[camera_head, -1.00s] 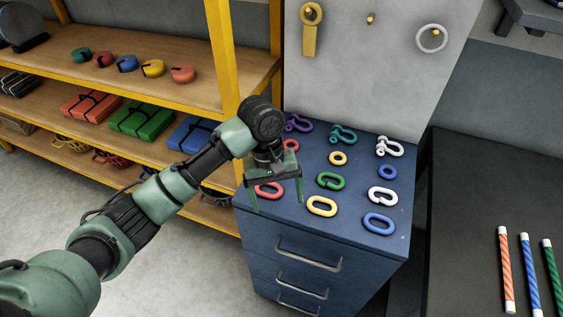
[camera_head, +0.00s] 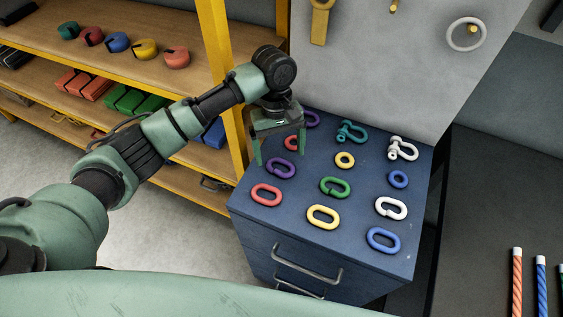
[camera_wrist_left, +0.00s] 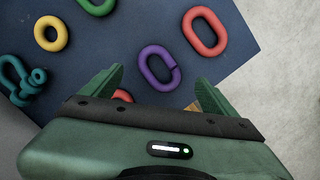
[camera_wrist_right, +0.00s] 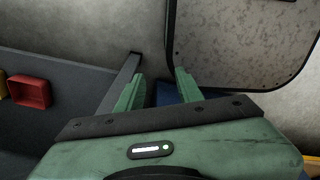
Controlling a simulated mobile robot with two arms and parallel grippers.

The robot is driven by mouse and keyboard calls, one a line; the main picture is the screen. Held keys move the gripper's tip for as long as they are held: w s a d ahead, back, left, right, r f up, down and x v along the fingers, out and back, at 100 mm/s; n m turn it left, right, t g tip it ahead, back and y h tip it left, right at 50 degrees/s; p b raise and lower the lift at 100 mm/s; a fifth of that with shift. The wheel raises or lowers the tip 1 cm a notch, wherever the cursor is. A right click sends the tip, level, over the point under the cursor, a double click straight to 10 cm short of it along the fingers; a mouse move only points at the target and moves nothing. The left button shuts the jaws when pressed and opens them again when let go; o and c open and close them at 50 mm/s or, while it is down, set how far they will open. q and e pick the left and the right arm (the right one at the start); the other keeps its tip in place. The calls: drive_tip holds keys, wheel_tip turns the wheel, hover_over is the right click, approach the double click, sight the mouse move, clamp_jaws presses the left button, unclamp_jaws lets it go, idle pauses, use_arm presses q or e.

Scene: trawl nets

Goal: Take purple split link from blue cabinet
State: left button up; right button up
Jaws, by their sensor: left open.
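The purple split link (camera_head: 281,168) lies flat on top of the blue cabinet (camera_head: 262,237), near its left edge. In the left wrist view the purple split link (camera_wrist_left: 146,65) shows whole, with its split on one side. My left gripper (camera_head: 280,155) is open and empty above the back left of the cabinet top, its fingers on either side of the line to the link. In the left wrist view the link lies beyond the left gripper's fingertips (camera_wrist_left: 160,78), apart from them. My right gripper (camera_wrist_right: 160,76) is open and empty, outside the head view.
Around it lie a red link (camera_head: 266,194), a green split link (camera_head: 335,187), a red ring (camera_head: 291,143) and a purple shackle (camera_head: 312,119). A yellow-framed shelf (camera_head: 215,60) stands left. A grey board (camera_head: 400,60) rises behind.

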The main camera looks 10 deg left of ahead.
sight(281, 169)
use_arm(q)
wheel_tip(281, 169, down, 4)
drive_tip(key=shift+s+d+r+p, duration=0.1)
drive_tip(key=shift+s+p, duration=0.05)
drive_tip(key=shift+p, duration=0.3)
drive_tip(key=c, duration=1.8)
use_arm(e)
drive_tip(key=shift+w+a+r, duration=0.15)
drive_tip(key=shift+w+r, duration=0.55)
use_arm(q)
drive_tip(key=shift+r, duration=0.1)
